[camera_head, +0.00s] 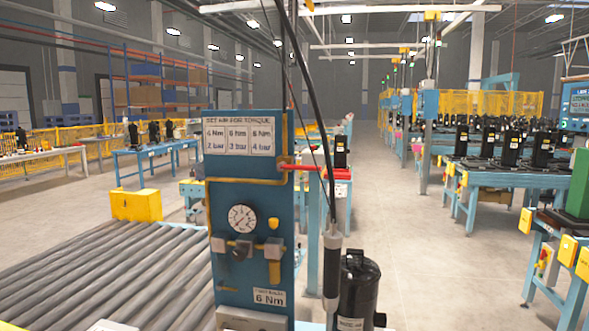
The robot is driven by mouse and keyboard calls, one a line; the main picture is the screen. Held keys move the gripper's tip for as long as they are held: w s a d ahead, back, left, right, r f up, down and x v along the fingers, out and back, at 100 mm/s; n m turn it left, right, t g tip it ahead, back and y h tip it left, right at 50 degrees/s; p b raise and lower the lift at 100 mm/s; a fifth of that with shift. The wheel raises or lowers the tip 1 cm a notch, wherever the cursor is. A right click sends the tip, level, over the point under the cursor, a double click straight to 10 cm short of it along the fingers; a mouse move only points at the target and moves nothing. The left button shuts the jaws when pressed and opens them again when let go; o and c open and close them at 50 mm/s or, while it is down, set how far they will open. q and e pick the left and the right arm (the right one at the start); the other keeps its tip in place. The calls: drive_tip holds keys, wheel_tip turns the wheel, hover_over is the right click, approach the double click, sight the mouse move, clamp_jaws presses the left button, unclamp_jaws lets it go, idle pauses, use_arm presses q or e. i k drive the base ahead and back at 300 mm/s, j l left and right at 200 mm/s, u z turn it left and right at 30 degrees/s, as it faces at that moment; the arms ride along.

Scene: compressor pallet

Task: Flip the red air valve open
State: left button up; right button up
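The red air valve handle (301,168) is at the right edge of a blue upright panel (254,199), just below the torque sign (240,136). The handle lies about level and points to the right, away from the panel. A brass-coloured pipe (250,181) runs across the panel near it. Below are a round pressure gauge (241,219) and regulator fittings (241,250). Neither of my grippers can be made out in this view, and nothing is seen touching the handle.
A hanging tool (332,265) on a black cable is right of the panel, beside a black compressor (358,290). A roller conveyor (120,270) fills the lower left. Open floor (430,260) lies to the right.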

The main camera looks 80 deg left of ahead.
sight(282, 166)
drive_tip(key=u, duration=2.7)
